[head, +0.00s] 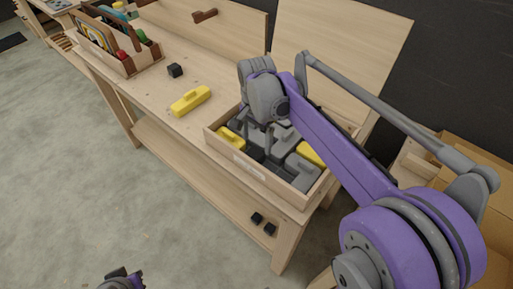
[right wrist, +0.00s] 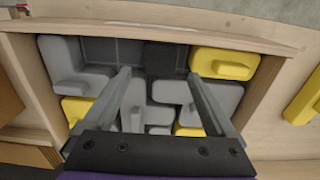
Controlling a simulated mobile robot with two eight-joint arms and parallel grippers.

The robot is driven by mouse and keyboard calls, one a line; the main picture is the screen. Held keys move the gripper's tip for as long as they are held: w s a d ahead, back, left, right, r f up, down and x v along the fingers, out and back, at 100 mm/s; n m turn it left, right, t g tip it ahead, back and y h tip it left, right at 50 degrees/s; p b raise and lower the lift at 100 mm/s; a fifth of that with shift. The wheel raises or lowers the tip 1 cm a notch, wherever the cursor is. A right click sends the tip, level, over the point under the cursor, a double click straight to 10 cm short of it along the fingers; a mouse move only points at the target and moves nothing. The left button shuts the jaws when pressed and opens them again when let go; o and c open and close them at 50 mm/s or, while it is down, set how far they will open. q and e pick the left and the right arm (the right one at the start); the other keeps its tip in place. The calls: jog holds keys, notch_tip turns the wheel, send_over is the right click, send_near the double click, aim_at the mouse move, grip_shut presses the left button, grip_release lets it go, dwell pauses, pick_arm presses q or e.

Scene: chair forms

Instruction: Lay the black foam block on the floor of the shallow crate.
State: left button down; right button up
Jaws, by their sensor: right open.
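The shallow crate (head: 268,178) is a low wooden tray on the workbench, holding several grey and yellow blocks. In the right wrist view its side wall (right wrist: 270,85) shows at the right. A dark, nearly black block (right wrist: 160,57) lies low in it, by the crate wall at the top of that view, and looks like the black foam block. My right gripper (head: 257,136) is open over the crate. In the right wrist view its fingertips (right wrist: 158,75) are apart, with the dark block beyond and between them. My left gripper (head: 122,281) shows only partly at the bottom edge; its jaws are unclear.
A yellow block (head: 190,101) and a small black cube (head: 175,70) lie on the bench left of the crate. Two small black cubes (head: 263,223) lie on the lower shelf. A wooden rack (head: 115,45) stands at the far left. A cardboard box (head: 470,205) is at right.

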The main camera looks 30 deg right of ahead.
aim_at(257, 151)
notch_tip(257, 151, up, 6)
